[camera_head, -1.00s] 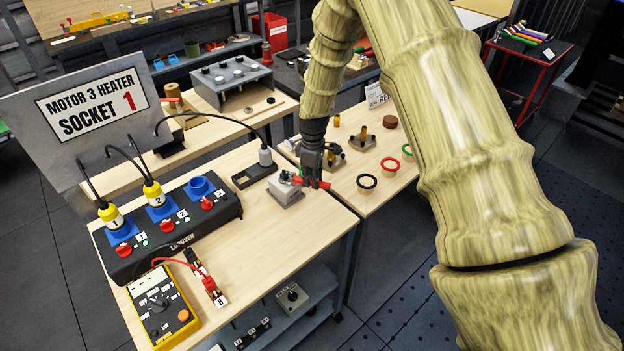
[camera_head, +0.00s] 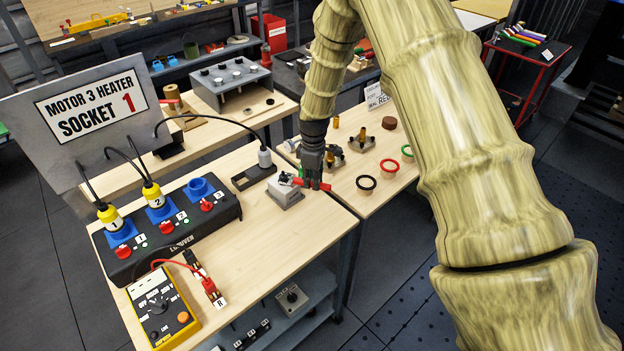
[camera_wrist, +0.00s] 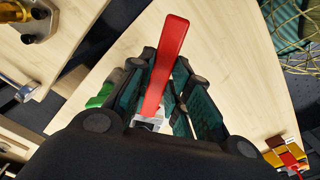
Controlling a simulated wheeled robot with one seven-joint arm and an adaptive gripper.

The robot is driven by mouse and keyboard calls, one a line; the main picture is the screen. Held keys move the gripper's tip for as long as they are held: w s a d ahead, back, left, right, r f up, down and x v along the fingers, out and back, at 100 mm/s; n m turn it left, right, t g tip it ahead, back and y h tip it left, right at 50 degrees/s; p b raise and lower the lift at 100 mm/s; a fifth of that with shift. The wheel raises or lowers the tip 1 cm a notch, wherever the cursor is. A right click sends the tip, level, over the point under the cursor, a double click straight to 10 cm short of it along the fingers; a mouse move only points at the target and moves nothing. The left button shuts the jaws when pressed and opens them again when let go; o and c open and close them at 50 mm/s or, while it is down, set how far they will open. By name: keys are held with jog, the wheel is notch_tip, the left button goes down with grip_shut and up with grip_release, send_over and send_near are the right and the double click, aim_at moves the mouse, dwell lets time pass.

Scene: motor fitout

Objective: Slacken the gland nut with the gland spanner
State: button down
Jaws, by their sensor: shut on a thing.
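The gland spanner (camera_head: 325,186) has a red handle. My gripper (camera_head: 312,182) is shut on it at the right of a small grey box (camera_head: 287,196) near the bench's right edge. In the wrist view, the red handle (camera_wrist: 170,50) sticks out between the fingers of my gripper (camera_wrist: 165,95). The spanner's other end points left, over the top of the box. A pale metal piece (camera_wrist: 150,123) shows below the handle between the fingers. The gland nut cannot be made out clearly, and whether the spanner's jaw sits on it cannot be told.
A black socket strip (camera_head: 172,236) with yellow plugs stands to the left, with a yellow tester (camera_head: 163,306) in front of it. A dark tray with a grey plug (camera_head: 265,157) is behind the box. Rings (camera_head: 366,183) and brass parts occupy the right-hand bench. The front bench middle is clear.

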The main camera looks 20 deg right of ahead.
aim_at(324, 185)
jog(key=shift+s+d+p, duration=0.3)
jog(key=shift+s+d, duration=0.8)
jog(key=shift+d, duration=0.25)
jog(key=shift+r, duration=0.15)
jog(key=shift+r+p, duration=1.65)
jog(key=shift+r, duration=1.25)
